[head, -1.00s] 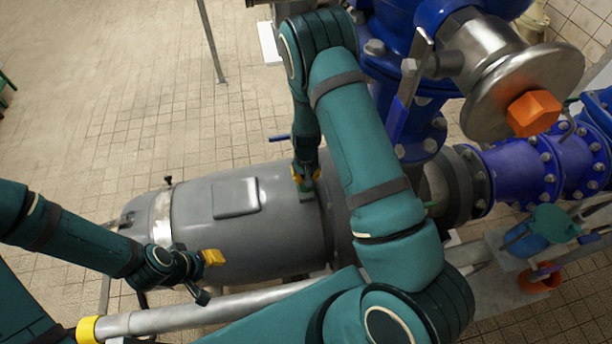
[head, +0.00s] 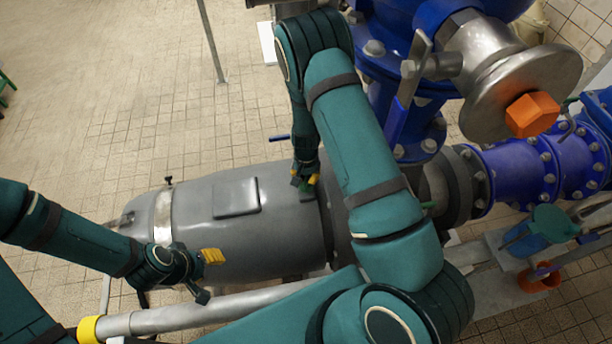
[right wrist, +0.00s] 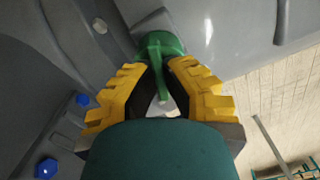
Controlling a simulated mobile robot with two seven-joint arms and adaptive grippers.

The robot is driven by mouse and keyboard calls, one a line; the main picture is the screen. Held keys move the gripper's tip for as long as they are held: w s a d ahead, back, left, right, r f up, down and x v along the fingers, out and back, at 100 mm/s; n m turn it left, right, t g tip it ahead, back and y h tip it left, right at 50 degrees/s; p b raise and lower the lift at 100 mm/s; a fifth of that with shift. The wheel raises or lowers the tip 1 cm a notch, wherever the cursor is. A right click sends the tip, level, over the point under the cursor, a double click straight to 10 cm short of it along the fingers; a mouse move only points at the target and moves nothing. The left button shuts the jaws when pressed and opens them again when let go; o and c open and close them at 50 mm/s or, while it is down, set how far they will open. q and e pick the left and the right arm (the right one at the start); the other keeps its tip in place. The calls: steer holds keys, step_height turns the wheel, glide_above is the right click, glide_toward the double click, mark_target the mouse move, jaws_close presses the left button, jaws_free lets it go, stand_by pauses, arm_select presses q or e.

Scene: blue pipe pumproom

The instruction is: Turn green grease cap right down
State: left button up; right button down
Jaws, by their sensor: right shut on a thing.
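The green grease cap (right wrist: 160,46) sits on the grey motor housing, in the upper middle of the right wrist view. My right gripper (right wrist: 163,68) is shut on it, with a yellow ridged finger on each side. In the head view this gripper (head: 305,182) is at the motor's right part, and only a little of the green cap (head: 302,184) shows beneath the fingers. My left gripper (head: 207,276) hangs in front of the motor's left part, with its fingers apart and nothing between them.
The grey motor (head: 270,225) lies across the middle. A small green piece (head: 428,205) shows right of my right forearm. Blue flanged pipes (head: 530,165) and a metal disc with an orange knob (head: 533,114) stand at the right. A pale pipe (head: 220,308) runs in front. Tiled floor is open at upper left.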

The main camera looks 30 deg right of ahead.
mark_target(306, 178)
steer(key=shift+s, duration=0.1)
steer(key=c, duration=1.3)
jaws_free()
steer(key=shift+c, duration=0.2)
step_height(306, 178, up, 12)
